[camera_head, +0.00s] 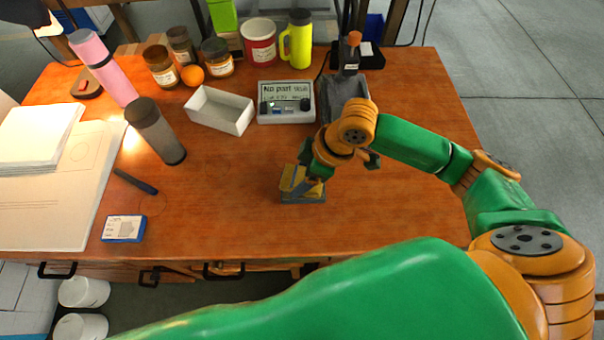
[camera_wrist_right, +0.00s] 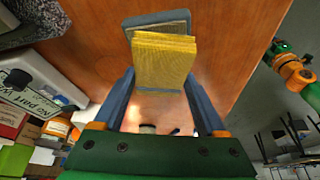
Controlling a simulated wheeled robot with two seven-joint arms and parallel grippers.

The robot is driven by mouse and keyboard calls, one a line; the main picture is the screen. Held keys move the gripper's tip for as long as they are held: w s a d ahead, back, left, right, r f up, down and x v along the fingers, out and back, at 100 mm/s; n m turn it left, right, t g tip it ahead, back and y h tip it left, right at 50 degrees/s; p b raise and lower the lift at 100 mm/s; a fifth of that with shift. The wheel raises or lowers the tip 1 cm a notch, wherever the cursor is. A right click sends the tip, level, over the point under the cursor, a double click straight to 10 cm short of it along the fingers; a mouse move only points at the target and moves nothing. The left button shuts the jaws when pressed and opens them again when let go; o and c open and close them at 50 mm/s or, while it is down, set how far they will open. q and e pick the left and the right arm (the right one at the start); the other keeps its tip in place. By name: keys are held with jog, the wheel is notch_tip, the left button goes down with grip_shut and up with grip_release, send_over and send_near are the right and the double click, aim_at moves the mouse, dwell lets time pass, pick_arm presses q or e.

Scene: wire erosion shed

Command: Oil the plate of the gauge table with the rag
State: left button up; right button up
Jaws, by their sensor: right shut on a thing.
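A yellow folded rag (camera_head: 291,177) is between the fingers of my right gripper (camera_head: 303,184), which is shut on it. The rag shows in the right wrist view (camera_wrist_right: 164,60) as a thick layered pad. A shallow grey tray (camera_head: 303,199) is right at the rag, and its rim shows beyond it in the wrist view (camera_wrist_right: 155,19). I cannot tell whether the rag touches it. The gauge table (camera_head: 345,87), grey with an upright column and orange top, stands at the back right, partly behind my right wrist. Its speckled grey part shows in the wrist view (camera_wrist_right: 33,22). My left gripper is out of view.
A grey bottle (camera_head: 156,131), pink bottle (camera_head: 104,68), jars and a yellow flask (camera_head: 297,40) stand left and behind. The right front of the wooden table (camera_head: 415,220) is clear.

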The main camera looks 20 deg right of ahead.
aim_at(302, 177)
jog(key=shift+f, duration=0.4)
dwell(1.0)
jog(key=shift+s+f, duration=0.15)
dwell(1.5)
notch_tip(302, 177, up, 8)
jog(key=p, duration=0.9)
jog(key=shift+f+p, duration=0.25)
jog(key=shift+p, duration=0.1)
jog(key=shift+f, duration=0.1)
